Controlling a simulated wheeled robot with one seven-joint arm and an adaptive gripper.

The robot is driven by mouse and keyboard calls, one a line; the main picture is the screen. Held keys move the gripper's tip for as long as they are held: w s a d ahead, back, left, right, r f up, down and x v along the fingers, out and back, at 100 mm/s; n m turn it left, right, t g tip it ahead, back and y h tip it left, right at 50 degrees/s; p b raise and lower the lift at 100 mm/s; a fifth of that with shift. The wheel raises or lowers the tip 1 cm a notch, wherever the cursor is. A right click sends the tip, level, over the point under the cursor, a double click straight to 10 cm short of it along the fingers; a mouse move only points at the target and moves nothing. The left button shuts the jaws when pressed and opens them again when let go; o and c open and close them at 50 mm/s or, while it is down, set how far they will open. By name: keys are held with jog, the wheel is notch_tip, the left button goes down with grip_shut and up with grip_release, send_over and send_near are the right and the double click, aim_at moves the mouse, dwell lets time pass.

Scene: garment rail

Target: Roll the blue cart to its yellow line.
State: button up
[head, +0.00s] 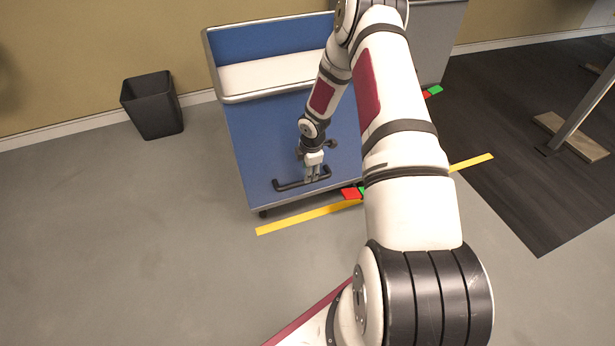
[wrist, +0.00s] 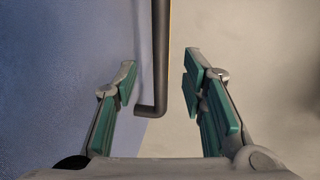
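The blue cart (head: 255,140) stands in the middle of the head view, with a light shelf and a black handle (head: 288,186) on its near face. The yellow line (head: 300,218) lies on the floor just in front of the cart's near edge and passes behind my arm. My gripper (head: 317,176) is at the handle. In the wrist view my gripper (wrist: 158,80) is open, with the handle bar (wrist: 160,60) between its fingers and a gap showing on both sides. My arm hides the cart's right part.
Red (head: 350,193) and green markers lie by the cart's near right edge, with another pair (head: 432,92) farther back. A black bin (head: 153,104) stands left by the wall. A grey cabinet (head: 440,40) is behind right. The floor on the left is clear.

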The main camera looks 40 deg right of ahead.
notch_tip(320, 180, up, 6)
jog(key=s, duration=0.1)
jog(key=shift+a, duration=0.2)
dwell(0.4)
jog(key=s+a+r+m+g+h, duration=0.1)
jog(key=s+a+r+m, duration=0.25)
jog(key=r, duration=0.65)
jog(key=s+a+r+m+h, duration=0.1)
jog(key=s+a+r+m, duration=0.3)
jog(key=r, duration=0.7)
jog(key=s+a+r+m+g+h, duration=0.15)
jog(key=s+r, duration=0.35)
jog(key=r, duration=0.5)
jog(key=s+a+r+m+y, duration=0.3)
jog(key=s+a, duration=0.5)
jog(key=s, duration=0.6)
jog(key=s+a+r+m+y, duration=0.1)
jog(key=s+a+r+m, duration=0.35)
jog(key=s, duration=0.85)
notch_tip(320, 180, up, 33)
jog(key=a+n+t+p, duration=0.1)
jog(key=t+p, duration=0.3)
jog(key=p, duration=2.6)
jog(key=shift+a+f+n+p, duration=0.2)
jog(key=shift+a+n+p, duration=0.2)
jog(key=shift+a, duration=0.1)
